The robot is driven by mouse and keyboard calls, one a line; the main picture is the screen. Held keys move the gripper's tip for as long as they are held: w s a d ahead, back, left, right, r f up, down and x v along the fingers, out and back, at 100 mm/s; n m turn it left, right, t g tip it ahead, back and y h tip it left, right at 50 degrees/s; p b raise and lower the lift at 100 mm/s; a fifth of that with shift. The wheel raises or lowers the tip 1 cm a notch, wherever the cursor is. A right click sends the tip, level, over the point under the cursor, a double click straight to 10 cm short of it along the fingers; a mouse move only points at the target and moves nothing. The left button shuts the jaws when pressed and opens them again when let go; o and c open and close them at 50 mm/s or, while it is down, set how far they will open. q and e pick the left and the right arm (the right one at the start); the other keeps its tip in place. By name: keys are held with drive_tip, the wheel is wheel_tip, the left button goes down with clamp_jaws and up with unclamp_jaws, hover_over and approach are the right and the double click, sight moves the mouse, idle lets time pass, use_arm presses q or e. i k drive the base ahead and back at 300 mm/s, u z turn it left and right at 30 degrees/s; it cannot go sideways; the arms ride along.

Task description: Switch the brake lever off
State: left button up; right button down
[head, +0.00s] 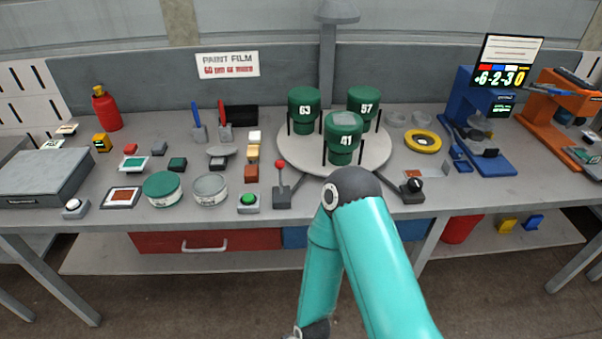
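A lever with a red ball knob (280,180) stands nearly upright on a small grey base at the front of the bench, just left of the turntable (295,150). No label on it can be read, but it looks like the brake lever. A small black-knobbed device (412,187) sits right of the turntable. Three green cylinders marked 63 (303,110), 57 (364,103) and 41 (343,138) stand on the turntable. One teal arm of mine rises from the bottom, its elbow before the bench edge and its forearm hanging down. Neither gripper is in view.
A green button (248,200) sits just left of the lever, with small coloured blocks (251,173) behind it. Round tins (164,189) stand further left. A blue instrument (480,130) and an orange one (560,120) stand at right.

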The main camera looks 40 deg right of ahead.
sight(280, 164)
drive_tip(key=k, duration=1)
drive_tip(key=z, duration=0.5)
drive_tip(key=i, duration=0.95)
drive_tip(key=z, duration=0.4)
drive_tip(key=i, duration=0.7)
drive_tip(key=u, duration=0.8)
